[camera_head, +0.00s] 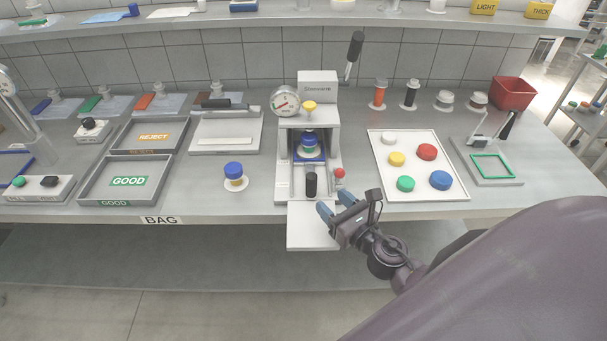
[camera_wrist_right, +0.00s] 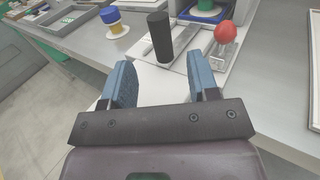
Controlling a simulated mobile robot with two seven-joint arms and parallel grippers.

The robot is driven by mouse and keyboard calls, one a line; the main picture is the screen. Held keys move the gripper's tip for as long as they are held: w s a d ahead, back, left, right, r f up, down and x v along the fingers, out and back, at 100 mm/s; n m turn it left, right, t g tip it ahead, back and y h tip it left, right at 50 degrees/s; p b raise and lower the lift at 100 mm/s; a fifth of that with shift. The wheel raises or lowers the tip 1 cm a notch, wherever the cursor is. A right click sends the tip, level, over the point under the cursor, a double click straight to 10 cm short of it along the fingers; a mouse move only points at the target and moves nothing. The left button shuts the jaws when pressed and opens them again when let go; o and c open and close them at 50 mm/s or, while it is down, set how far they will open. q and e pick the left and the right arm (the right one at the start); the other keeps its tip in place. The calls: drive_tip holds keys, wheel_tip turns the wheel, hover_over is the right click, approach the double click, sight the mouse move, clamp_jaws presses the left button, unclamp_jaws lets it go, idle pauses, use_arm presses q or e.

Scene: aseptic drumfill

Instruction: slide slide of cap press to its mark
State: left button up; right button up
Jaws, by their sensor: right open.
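The cap press (camera_head: 318,88) stands at the middle of the bench with a gauge on its left and a raised black lever. Its slide (camera_head: 312,236) is a pale plate that reaches out past the bench's front edge. A black upright knob (camera_head: 311,184) stands at the front of the press, and it also shows in the right wrist view (camera_wrist_right: 159,37). A blue-capped jar (camera_head: 309,140) stands inside the press. My right gripper (camera_head: 334,204) is open and empty, in front of the knob and apart from it, with blue fingers. My left gripper is not in view.
A red ball knob (camera_head: 339,173) sits just right of the black knob. A white tray of coloured caps (camera_head: 417,194) lies to the right. A blue-capped jar on a white disc (camera_head: 234,175) and the GOOD tray (camera_head: 128,181) are to the left.

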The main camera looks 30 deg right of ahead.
sight(307, 177)
drive_tip(key=shift+w+r, duration=0.1)
drive_tip(key=shift+w, duration=0.3)
drive_tip(key=w+p, duration=0.1)
drive_tip(key=w, duration=0.8)
drive_tip(key=shift+w+a+p, duration=0.2)
drive_tip(key=shift+w+p, duration=0.2)
clamp_jaws()
